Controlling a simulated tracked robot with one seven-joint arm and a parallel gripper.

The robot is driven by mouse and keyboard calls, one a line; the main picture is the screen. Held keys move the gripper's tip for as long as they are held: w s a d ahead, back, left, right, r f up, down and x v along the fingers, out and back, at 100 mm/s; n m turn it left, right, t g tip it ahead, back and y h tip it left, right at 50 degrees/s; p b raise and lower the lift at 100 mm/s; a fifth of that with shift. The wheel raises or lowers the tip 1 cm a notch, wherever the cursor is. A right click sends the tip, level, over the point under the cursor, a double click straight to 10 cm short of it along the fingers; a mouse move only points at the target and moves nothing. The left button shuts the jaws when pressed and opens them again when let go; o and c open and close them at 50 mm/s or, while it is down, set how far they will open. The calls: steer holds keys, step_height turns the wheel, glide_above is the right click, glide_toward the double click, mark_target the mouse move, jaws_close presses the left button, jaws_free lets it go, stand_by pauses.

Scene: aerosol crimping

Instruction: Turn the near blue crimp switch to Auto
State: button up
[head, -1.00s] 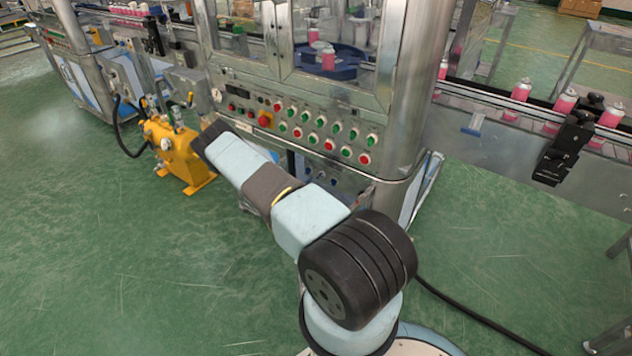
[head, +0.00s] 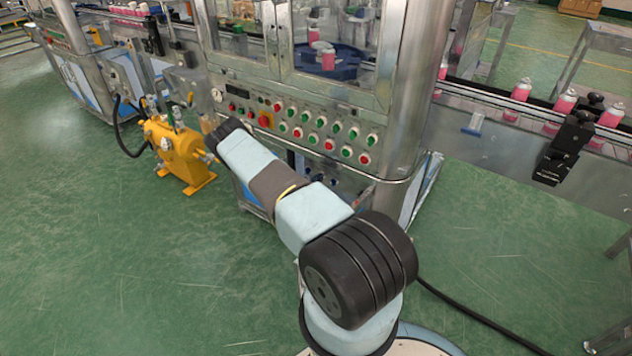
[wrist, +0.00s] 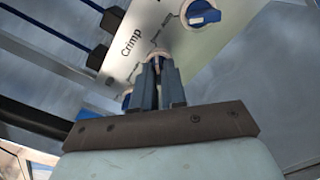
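In the wrist view, my gripper (wrist: 158,68) points at a pale panel (wrist: 148,25) with the printed word "Crimp". Its two fingers stand close together, right at a round pale switch collar (wrist: 158,53) beside that word. The switch knob there is hidden by the fingers, and I cannot tell whether they grip it. A blue switch knob (wrist: 203,14) on a pale collar shows at upper right, apart from the fingers. A piece of another blue knob (wrist: 127,101) shows at lower left. In the head view, my arm hides the gripper and the crimp panel.
The machine's front control panel (head: 300,122) carries red and green buttons. A yellow pump unit (head: 183,155) stands left of my arm. A conveyor with pink cans (head: 566,101) runs at right. In the wrist view, black fittings (wrist: 112,19) sit left of the panel. Green floor is open in front.

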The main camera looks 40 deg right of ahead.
jaws_close()
steer(key=shift+s+a, duration=0.1)
steer(key=shift+n, duration=0.4)
steer(key=n, duration=1.7)
